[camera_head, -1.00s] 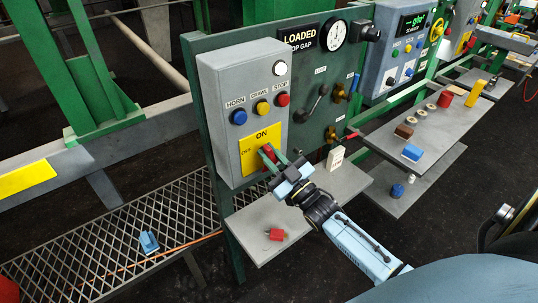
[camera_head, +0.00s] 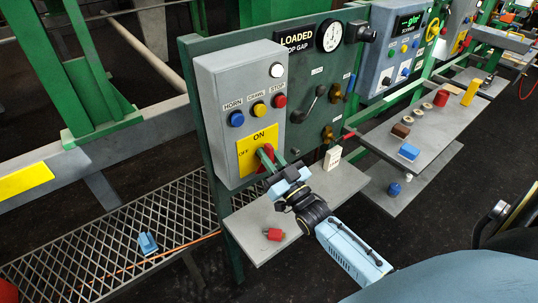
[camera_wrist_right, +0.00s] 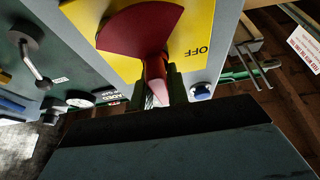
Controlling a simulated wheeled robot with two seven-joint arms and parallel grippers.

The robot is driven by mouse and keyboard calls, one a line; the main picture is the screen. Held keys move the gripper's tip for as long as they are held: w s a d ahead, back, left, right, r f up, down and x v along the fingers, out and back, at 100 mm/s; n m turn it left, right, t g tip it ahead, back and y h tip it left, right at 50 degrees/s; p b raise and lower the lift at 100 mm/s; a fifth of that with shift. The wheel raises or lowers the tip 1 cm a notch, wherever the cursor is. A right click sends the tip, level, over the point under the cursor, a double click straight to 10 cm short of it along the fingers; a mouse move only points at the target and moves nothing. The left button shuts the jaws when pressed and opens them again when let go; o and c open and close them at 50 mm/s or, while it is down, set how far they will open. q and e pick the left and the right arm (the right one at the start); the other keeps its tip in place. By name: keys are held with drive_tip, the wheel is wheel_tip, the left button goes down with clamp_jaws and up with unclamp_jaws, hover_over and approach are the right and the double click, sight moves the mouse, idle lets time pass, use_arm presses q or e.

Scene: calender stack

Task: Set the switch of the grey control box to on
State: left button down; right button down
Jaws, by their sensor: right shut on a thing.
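The grey control box (camera_head: 215,95) stands upright on a dark green panel. A yellow plate (camera_head: 244,158) marked ON at its top and OFF at its left is on the front of the box. My right gripper (camera_head: 268,158) is at this plate, its green fingers shut on the handle of the red switch, which they partly hide in the head view. In the right wrist view the red switch (camera_wrist_right: 142,28) shows as a fan-shaped disc, with its handle between the fingers (camera_wrist_right: 160,88). The exact switch setting is hard to tell. My left gripper is not in view.
Blue, yellow and red buttons (camera_head: 258,109) sit above the plate. A grey shelf (camera_head: 250,225) with a small red object (camera_head: 273,234) lies below. A lever (camera_head: 308,102) and a gauge (camera_head: 330,36) are on the panel to the right. A mesh platform (camera_head: 110,235) lies left.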

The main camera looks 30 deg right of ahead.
drive_tip(key=c, duration=1.4)
unclamp_jaws()
drive_tip(key=shift+o, duration=0.2)
drive_tip(key=a+b+v, duration=0.1)
drive_tip(key=b+v, duration=0.1)
drive_tip(key=v, duration=1.1)
drive_tip(key=shift+s+d, duration=0.25)
drive_tip(key=shift+d, duration=0.3)
drive_tip(key=s+a+f+g+b, duration=0.1)
drive_tip(key=s+f+g, duration=0.25)
drive_tip(key=f, duration=0.85)
drive_tip(key=s+a+f+g+h+b, duration=0.15)
drive_tip(key=f+g, duration=0.25)
drive_tip(key=f, duration=0.7)
drive_tip(key=s+a+f+g+b, duration=0.1)
drive_tip(key=s+f+g, duration=0.3)
drive_tip(key=f, duration=0.8)
drive_tip(key=s+a+f+n+g+b, duration=0.1)
drive_tip(key=s+f+g, duration=0.4)
drive_tip(key=s+f, duration=0.3)
drive_tip(key=s+a+f+g+b, duration=0.1)
drive_tip(key=s+a+f+g, duration=0.1)
drive_tip(key=s+f+g, duration=0.3)
drive_tip(key=s+f, duration=0.4)
drive_tip(key=s, duration=0.7)
drive_tip(key=shift+a+n+b, duration=0.15)
drive_tip(key=shift+n+b, duration=0.25)
